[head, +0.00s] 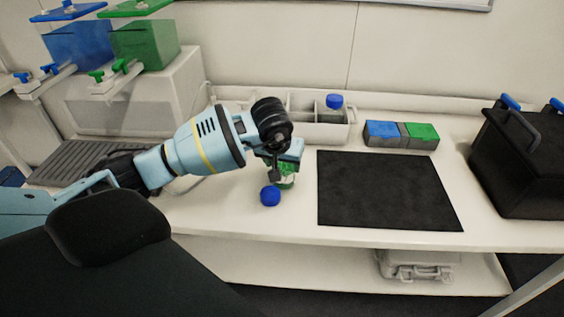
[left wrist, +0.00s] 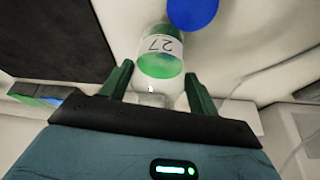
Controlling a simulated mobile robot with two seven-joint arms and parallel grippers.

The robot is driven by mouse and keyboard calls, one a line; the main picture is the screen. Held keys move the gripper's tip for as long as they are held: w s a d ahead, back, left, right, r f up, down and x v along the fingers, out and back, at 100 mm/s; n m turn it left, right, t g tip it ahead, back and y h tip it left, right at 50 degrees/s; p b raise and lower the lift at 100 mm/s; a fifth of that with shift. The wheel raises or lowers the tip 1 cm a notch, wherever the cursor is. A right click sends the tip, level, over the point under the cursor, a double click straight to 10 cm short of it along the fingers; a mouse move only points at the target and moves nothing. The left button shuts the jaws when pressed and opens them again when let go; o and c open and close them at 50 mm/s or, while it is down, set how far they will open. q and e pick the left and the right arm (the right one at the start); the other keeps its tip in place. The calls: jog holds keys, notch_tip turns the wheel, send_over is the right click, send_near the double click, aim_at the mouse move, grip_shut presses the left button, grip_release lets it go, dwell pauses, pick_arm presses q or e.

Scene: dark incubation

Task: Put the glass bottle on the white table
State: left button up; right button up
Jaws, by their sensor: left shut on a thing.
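My left gripper (head: 285,166) is over the white table (head: 230,223), left of the black mat. It is shut on a glass bottle (head: 287,182) with green contents. In the left wrist view the bottle (left wrist: 161,62) is between the two fingers and bears a white label reading 27. A round blue cap (head: 270,196) shows close beside the bottle; it also shows in the left wrist view (left wrist: 193,10). I cannot tell whether the cap is joined to this bottle, or whether the bottle touches the table. My right gripper is not in view.
A black mat (head: 385,192) lies right of the gripper. Behind stand a white rack (head: 318,133) holding a blue-capped bottle (head: 334,103), and blue and green boxes (head: 401,133). A black case (head: 518,165) is at the right. The table's front strip is clear.

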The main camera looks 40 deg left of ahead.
pick_arm(q)
jog(key=shift+f, duration=0.15)
jog(key=o, duration=1.2)
jog(key=shift+r, duration=0.4)
jog(key=v, duration=1.1)
jog(key=shift+s+r+p, duration=0.1)
jog(key=shift+r+p, duration=0.15)
jog(key=shift+p, duration=0.05)
